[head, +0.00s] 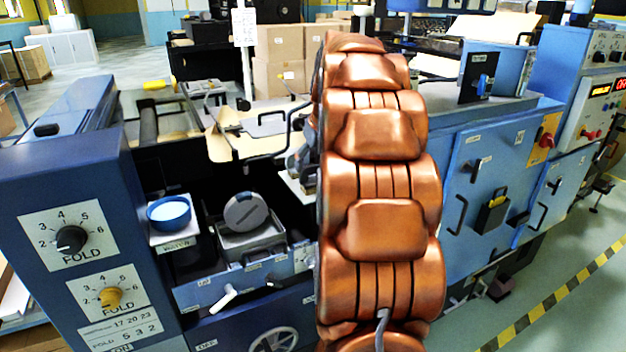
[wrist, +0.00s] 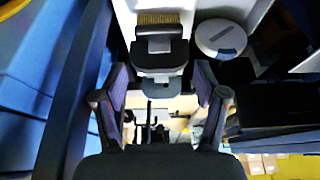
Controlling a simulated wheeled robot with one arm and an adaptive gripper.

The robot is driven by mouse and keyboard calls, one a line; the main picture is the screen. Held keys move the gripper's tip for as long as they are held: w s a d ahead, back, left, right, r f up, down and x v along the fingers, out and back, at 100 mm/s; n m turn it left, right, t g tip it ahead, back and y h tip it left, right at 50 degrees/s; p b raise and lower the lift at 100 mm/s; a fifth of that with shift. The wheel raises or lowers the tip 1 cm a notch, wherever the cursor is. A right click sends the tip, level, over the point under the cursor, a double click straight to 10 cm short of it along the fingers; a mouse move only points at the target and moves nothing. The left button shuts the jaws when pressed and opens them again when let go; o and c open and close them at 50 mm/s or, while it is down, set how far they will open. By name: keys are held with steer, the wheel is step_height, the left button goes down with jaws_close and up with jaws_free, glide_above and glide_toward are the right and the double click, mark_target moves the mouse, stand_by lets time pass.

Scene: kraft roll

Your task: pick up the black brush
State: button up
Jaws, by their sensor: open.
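In the wrist view, what appears to be the black brush (wrist: 160,50) is at the top middle, with a strip of tan bristles (wrist: 159,18) at its upper end and a pale grey patch on its dark body. My gripper (wrist: 160,78) is open, its two fingers standing to the left and right of the brush's lower part in the picture. I see no contact, and how far the fingers are from the brush in depth is unclear. In the head view my copper arm covers the middle, and I cannot make out the brush or my gripper there.
A round grey lid (wrist: 221,38) lies right of the brush; it also shows in the head view (head: 245,212) on a small metal box. A blue bowl of water (head: 169,214) stands left of it. Blue machine cabinets (head: 487,190) stand on the right.

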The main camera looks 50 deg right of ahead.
mark_target(312, 168)
steer(key=x, duration=0.3)
steer(key=shift+w+f+p, duration=0.1)
steer(key=shift+f+p, duration=0.05)
steer(key=shift+p, duration=0.25)
steer(key=c, duration=0.9)
steer(key=shift+c, duration=0.2)
steer(key=shift+r+b, duration=0.7)
steer(key=shift+r, duration=1)
steer(key=s+a+b, duration=0.2)
steer(key=s+a, duration=0.1)
steer(key=s, duration=0.4)
steer(key=s+a+r+b, duration=0.1)
steer(key=s+a, duration=0.3)
steer(key=s, duration=0.3)
steer(key=shift+a+r+b, duration=0.25)
steer(key=shift+r+b, duration=0.05)
steer(key=shift+b, duration=0.1)
